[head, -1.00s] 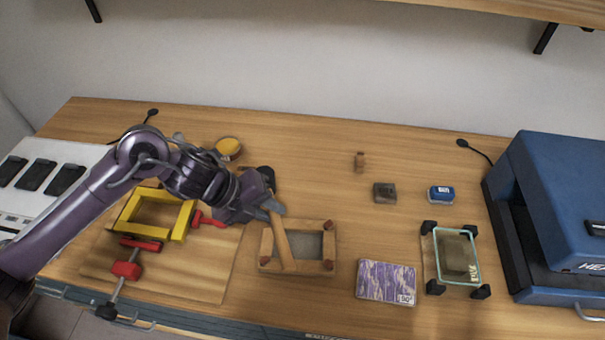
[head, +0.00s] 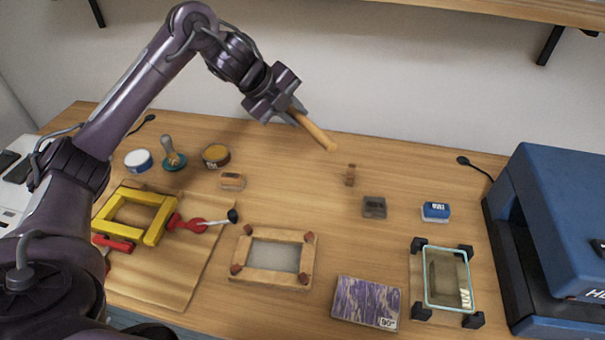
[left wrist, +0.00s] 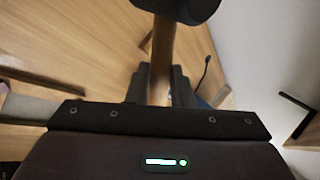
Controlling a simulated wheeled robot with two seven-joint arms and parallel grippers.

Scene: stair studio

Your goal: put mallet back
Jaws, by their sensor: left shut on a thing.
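My left gripper (head: 288,112) is shut on the wooden handle of the mallet (head: 316,133). It is held up above the back of the bench, and the handle slants down to the right. In the left wrist view the black mallet head (left wrist: 182,8) is at the top edge and the handle (left wrist: 162,55) runs down between the fingers (left wrist: 160,85). In the head view the mallet head is hidden by the gripper. My right gripper is not in view.
A wooden frame with red corners (head: 305,262) lies at middle front. A yellow frame (head: 158,228) and red clamp (head: 190,223) are on a board at left. Jars stand behind. A purple block (head: 366,302), a glass-topped piece (head: 428,300) and blue machine (head: 552,160) are at right.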

